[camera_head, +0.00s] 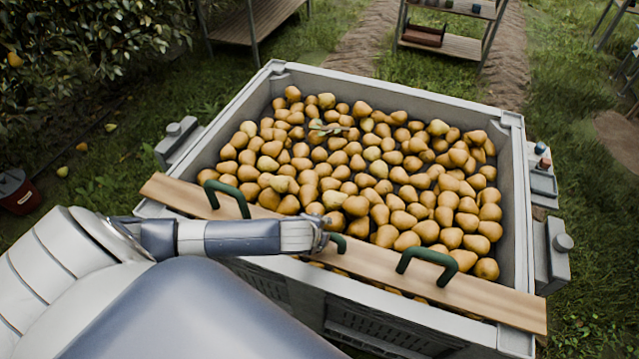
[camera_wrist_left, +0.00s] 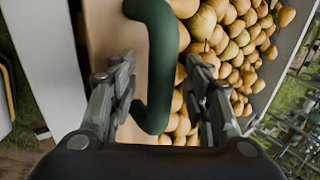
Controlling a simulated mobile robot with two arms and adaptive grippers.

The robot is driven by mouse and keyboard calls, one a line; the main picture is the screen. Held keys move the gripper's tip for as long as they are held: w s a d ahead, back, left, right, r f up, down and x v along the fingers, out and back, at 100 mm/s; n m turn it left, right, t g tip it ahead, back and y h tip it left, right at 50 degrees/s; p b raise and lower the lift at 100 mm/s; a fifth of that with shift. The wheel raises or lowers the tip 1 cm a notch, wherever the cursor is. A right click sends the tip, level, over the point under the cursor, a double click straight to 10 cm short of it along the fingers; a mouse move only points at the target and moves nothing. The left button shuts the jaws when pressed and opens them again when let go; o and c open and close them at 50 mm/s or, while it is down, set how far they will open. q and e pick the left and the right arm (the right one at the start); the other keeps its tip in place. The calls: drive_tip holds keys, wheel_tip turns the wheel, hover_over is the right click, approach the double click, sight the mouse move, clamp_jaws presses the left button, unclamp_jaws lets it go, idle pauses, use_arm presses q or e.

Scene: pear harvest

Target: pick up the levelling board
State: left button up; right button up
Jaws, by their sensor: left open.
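The levelling board (camera_head: 490,302) is a long pale wooden plank lying across the near side of the pear-filled bin. It carries green handles: a left one (camera_head: 226,190), a right one (camera_head: 428,262), and a middle one (camera_head: 338,243) partly hidden by my left gripper (camera_head: 318,236). In the left wrist view, my left gripper (camera_wrist_left: 158,72) is open, with a green handle (camera_wrist_left: 160,65) showing between its fingers. I cannot tell whether either finger touches it. The board (camera_wrist_left: 108,35) shows behind the left finger. My right gripper is not in view.
The grey bin (camera_head: 215,137) is full of yellow-brown pears (camera_head: 370,180), some close against the board. Side fittings project from the bin. A red bucket (camera_head: 20,193) stands on the grass at left. Wooden shelving (camera_head: 445,42) stands beyond the bin.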

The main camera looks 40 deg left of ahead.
use_arm(q)
clamp_jaws()
drive_tip(key=shift+w+r, duration=0.15)
drive_tip(key=shift+r, duration=0.05)
